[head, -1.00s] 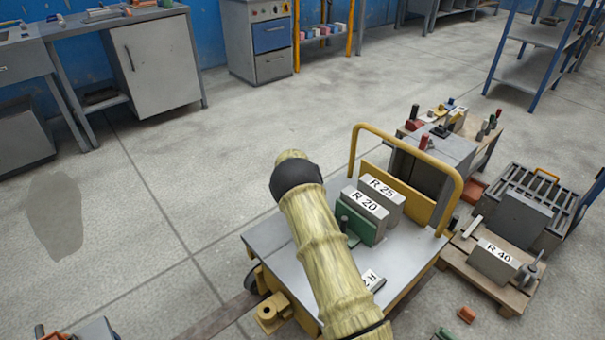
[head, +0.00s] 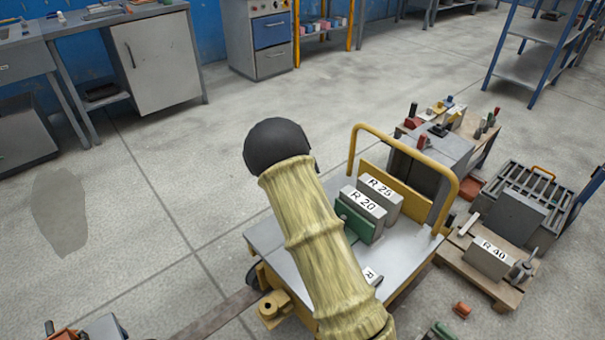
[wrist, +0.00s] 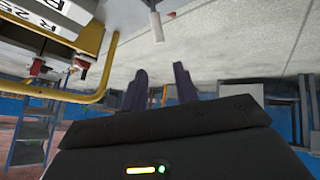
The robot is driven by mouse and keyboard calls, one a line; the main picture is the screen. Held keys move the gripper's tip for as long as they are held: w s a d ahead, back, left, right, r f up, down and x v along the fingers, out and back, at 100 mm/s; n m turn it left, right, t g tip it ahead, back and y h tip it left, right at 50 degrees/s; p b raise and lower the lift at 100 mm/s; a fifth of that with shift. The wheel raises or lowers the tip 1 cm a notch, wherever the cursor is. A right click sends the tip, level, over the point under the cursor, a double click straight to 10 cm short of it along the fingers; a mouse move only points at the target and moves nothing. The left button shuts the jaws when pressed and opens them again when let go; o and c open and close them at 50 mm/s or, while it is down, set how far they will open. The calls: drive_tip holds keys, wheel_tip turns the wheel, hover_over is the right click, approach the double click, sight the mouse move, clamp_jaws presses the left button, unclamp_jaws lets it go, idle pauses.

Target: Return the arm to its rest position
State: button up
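My arm, in a pale yellow sleeve with a black joint at its top, rises across the cart in the head view. My gripper is hidden there. In the wrist view my gripper (wrist: 161,70) shows two dark fingers standing apart with nothing between them, so it is open and empty. The fingers touch nothing that I can see. The wrist view looks upside down, with the floor at the top and blue walls below.
A cart (head: 408,250) with a yellow handle (head: 405,143) carries blocks marked R 20 (head: 362,208) and R 25 (head: 384,194). A pallet (head: 470,262) with an R 40 block (head: 487,258) stands at right. A grey cabinet (head: 155,60) is at back left. Open floor (head: 180,140) lies left of the cart.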

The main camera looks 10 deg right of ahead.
idle(0.6)
drive_tip(key=s+a+r+g+y, duration=0.15)
drive_tip(key=s+r, duration=0.25)
drive_tip(key=s, duration=0.8)
drive_tip(key=s+a+r+g+y, duration=0.1)
drive_tip(key=s+r+g, duration=0.15)
drive_tip(key=s, duration=1.05)
drive_tip(key=s+a+r+g+y, duration=0.1)
drive_tip(key=s+r, duration=0.4)
drive_tip(key=s, duration=0.7)
drive_tip(key=w+p+v, duration=0.3)
drive_tip(key=p+v, duration=1.3)
drive_tip(key=w+r+p+v, duration=0.1)
drive_tip(key=w+p+v, duration=0.3)
drive_tip(key=p+v, duration=1.2)
drive_tip(key=shift+a+r+m+p, duration=0.3)
drive_tip(key=shift+a+r+p, duration=0.1)
drive_tip(key=shift+a+p, duration=0.2)
